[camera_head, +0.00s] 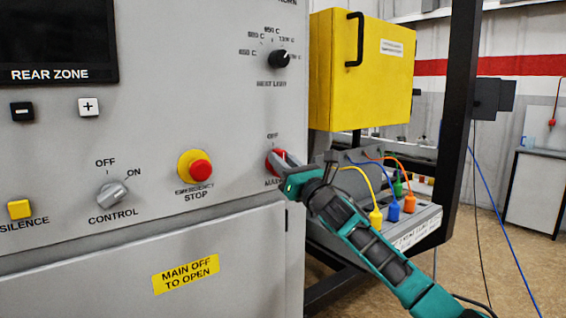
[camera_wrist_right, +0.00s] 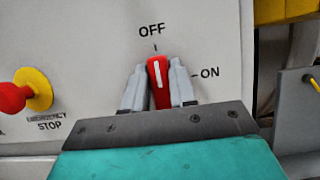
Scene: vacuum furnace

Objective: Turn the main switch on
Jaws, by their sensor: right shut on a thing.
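The main switch (camera_head: 272,160) is a red rotary knob on the grey furnace panel, partly hidden by my right gripper (camera_head: 285,165) in the head view. In the right wrist view the red main switch (camera_wrist_right: 158,82) has a white line that points up, close to the OFF mark. The ON mark is to its right. My right gripper (camera_wrist_right: 157,88) is shut on the knob, with one finger on each side. My left gripper is not in view.
A red emergency stop button (camera_head: 200,170) on a yellow ring is left of the switch. The grey control knob (camera_head: 113,194) is further left. A yellow box (camera_head: 362,70) juts out above right, and coloured cables (camera_head: 390,205) plug in at the right.

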